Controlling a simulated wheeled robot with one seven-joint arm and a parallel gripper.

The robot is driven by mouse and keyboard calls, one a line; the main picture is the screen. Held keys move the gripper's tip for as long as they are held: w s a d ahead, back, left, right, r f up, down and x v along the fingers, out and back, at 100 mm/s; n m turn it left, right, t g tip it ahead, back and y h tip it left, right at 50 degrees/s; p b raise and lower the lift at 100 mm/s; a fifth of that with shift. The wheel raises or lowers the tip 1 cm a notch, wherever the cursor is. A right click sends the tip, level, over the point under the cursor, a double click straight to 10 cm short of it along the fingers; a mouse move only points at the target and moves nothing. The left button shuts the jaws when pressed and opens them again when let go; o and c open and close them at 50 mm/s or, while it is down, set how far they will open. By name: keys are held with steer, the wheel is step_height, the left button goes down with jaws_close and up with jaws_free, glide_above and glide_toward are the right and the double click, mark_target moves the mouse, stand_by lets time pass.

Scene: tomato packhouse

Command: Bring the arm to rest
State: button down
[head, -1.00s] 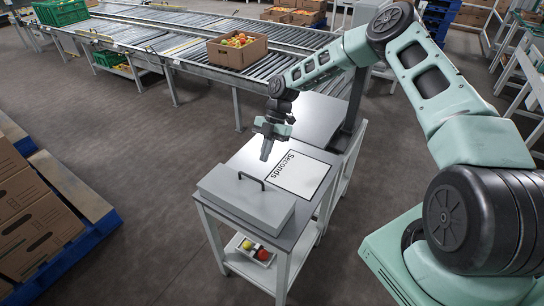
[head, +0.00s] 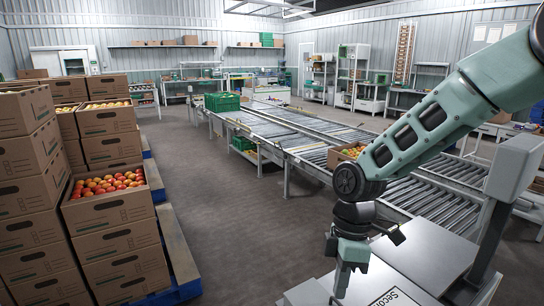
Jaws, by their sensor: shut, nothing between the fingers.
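My arm reaches in from the upper right in the head view, bent at the elbow, with its wrist pointing down. My gripper (head: 341,281) hangs over the grey bench (head: 425,255) at the lower middle. Its fingers are shut and empty. The white sheet marked "Seconds" (head: 396,298) lies on the bench just right of the gripper and is cut off by the bottom edge. The fingertips look apart from the bench top, but the exact gap is hard to tell.
A roller conveyor (head: 290,140) runs behind the bench, with a box of tomatoes (head: 343,153) partly behind my arm and a green crate (head: 222,102) farther off. Stacked cartons (head: 110,240) stand on blue pallets at left. The floor (head: 225,215) between is clear.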

steer(key=s+r+m+t, duration=0.1)
steer(key=s+r+m, duration=0.3)
steer(key=s, duration=0.6)
steer(key=s+r+m+t, duration=0.1)
steer(key=s+r+m, duration=0.2)
steer(key=s, duration=0.6)
steer(key=m, duration=0.2)
steer(key=shift+s+d+r+m+t+h, duration=0.3)
steer(key=shift+s+d+r+t+h, duration=0.05)
steer(key=shift+t+h, duration=0.05)
